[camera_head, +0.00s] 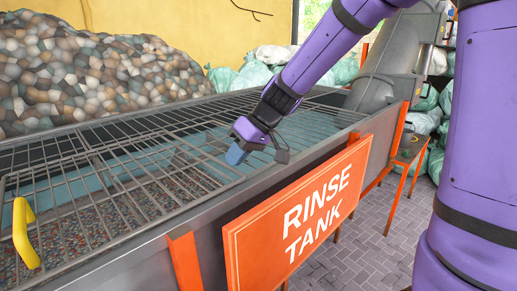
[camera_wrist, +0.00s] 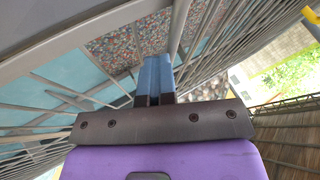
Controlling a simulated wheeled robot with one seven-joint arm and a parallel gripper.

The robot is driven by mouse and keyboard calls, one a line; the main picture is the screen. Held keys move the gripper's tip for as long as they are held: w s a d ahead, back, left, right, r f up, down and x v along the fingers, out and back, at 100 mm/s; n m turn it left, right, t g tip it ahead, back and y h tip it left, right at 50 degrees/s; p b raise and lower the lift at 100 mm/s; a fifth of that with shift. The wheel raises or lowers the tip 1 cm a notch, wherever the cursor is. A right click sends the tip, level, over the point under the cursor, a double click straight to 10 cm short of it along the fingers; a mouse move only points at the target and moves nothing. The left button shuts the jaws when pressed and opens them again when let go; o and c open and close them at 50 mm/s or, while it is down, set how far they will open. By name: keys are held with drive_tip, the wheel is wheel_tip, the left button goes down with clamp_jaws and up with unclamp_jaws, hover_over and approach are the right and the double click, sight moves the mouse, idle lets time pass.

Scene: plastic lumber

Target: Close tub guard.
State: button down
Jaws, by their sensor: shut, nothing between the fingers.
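The tub guard, a grey wire grate (camera_head: 72,168), spans the top of the long metal rinse tank (camera_head: 150,258). I cannot tell whether its framed section lies fully flat or is slightly raised. A yellow handle (camera_head: 24,233) stands at its near left, and a yellow piece shows at the upper right edge of the wrist view (camera_wrist: 313,18). My gripper (camera_head: 236,155) has its blue fingers together, pointing down near the tank's front rim at the right part of the grate. In the wrist view, my gripper (camera_wrist: 156,60) is beside a grey bar; contact is unclear.
Blue water and mixed plastic flakes (camera_head: 150,193) show under the bars. An orange "RINSE TANK" sign (camera_head: 297,213) sticks out from the tank's front. A grey chute (camera_head: 392,55) stands at the far end. A flake heap (camera_head: 85,72) lies behind. Paved floor (camera_head: 350,250) is open at the right front.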

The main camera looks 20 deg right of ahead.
sight(141, 200)
drive_tip(key=s+a, duration=0.2)
drive_tip(key=a, duration=0.4)
drive_tip(key=s+a, duration=0.3)
drive_tip(key=a, duration=0.4)
drive_tip(key=s+a, duration=0.3)
drive_tip(key=a, duration=0.3)
drive_tip(key=shift+s+a, duration=0.1)
drive_tip(key=shift+a, duration=0.25)
